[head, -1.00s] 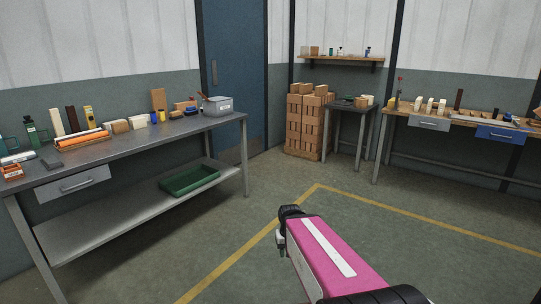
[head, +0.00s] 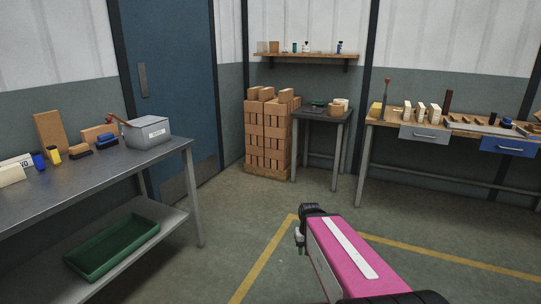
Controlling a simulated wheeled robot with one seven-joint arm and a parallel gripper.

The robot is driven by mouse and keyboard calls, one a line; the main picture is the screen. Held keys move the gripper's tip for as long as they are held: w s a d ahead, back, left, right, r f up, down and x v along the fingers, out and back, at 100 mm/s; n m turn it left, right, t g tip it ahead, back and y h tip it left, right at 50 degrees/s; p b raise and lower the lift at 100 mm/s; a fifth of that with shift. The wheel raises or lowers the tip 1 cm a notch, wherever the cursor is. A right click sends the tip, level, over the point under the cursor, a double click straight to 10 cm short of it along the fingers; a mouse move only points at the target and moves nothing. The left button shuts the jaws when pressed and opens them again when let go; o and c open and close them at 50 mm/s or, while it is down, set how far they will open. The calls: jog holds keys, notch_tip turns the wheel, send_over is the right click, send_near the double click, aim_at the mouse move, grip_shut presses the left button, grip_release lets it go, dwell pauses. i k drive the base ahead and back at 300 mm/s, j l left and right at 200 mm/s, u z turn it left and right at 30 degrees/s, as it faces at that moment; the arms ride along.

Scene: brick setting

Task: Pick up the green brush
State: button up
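I cannot clearly make out a green brush. A small dark green item (head: 318,103) lies on the small grey table (head: 322,115) beside the brick stack, too small to tell what it is. My pink arm reaches forward low in the picture. Its end, with my gripper (head: 300,237), is over the open floor, far from the tables. The fingers are too small and partly hidden to show whether they are open or shut.
The long metal table (head: 70,190) on the left holds a grey bin (head: 148,133), brushes and blocks, with a green tray (head: 113,246) on its lower shelf. A brick stack (head: 267,135) stands by the blue door. A wooden bench (head: 460,127) is at right. The middle floor is clear.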

aim_at(318, 103)
jog(key=i+z, duration=0.1)
jog(key=i, duration=0.4)
jog(key=i+j+z, duration=0.1)
jog(key=i, duration=0.4)
jog(key=i+j+z, duration=0.15)
jog(key=i, duration=0.3)
jog(key=i+j+z, duration=0.1)
jog(key=i, duration=0.4)
